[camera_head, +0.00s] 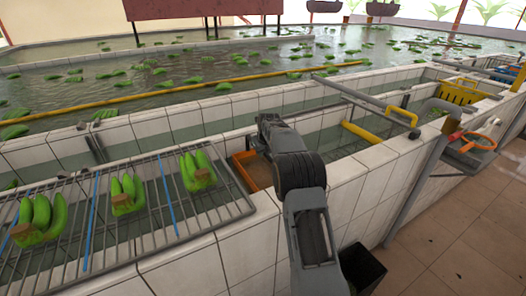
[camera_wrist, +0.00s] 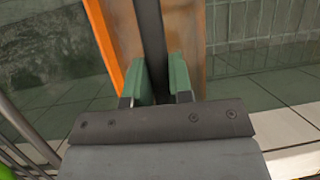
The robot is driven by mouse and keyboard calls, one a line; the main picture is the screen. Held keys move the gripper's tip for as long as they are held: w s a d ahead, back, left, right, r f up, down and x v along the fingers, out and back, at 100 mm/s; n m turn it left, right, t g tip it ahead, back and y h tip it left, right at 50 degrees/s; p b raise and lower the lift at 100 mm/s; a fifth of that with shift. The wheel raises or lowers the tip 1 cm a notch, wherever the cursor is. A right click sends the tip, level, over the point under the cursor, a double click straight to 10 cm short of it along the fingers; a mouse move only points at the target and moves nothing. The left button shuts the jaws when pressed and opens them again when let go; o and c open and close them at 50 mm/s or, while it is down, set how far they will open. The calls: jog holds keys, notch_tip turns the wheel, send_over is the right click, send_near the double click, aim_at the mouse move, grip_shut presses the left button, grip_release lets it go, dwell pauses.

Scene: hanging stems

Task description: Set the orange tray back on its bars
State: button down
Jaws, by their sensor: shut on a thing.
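The orange tray (camera_head: 243,172) is in the tiled trough just right of the banana rack, partly hidden behind my arm. In the wrist view its orange rim (camera_wrist: 104,38) runs up the left side and its brown inside (camera_wrist: 188,35) lies below my gripper. My gripper (camera_wrist: 158,72) has green pads shut on a dark upright strip that crosses over the tray, apparently its handle. In the head view the jaws are hidden by my arm. I cannot tell whether the tray rests on its bars or hangs above them.
A grey wire rack (camera_head: 250,207) with several green banana bunches (camera_head: 197,172) stands close on the left. The white tiled wall (camera_head: 345,200) is under my arm. A grey pipe (camera_head: 360,100), a yellow bar (camera_head: 362,132) and an orange wheel (camera_head: 478,141) lie to the right.

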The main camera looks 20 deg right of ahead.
jog(key=c, duration=0.9)
grip_release()
jog(key=shift+c, duration=0.2)
jog(key=d+v, duration=0.1)
jog(key=v, duration=1.3)
jog(key=s+a+f+n+g, duration=0.1)
jog(key=s+a+f+n, duration=0.3)
jog(key=n, duration=0.6)
jog(key=s+a+f+n+g, duration=0.1)
jog(key=s+f+n, duration=0.1)
jog(key=s+n, duration=0.6)
jog(key=s+a+r+n+p, duration=0.1)
jog(key=s+a+n, duration=0.3)
jog(key=s+n, duration=0.4)
jog(key=s+a+r+n+p, duration=0.1)
jog(key=s+a+n+p, duration=0.2)
jog(key=s, duration=1.1)
jog(key=shift+s+a+r+n+t+y, duration=0.15)
jog(key=shift+a+r+n+t+y, duration=0.2)
jog(key=shift+a+n, duration=1.65)
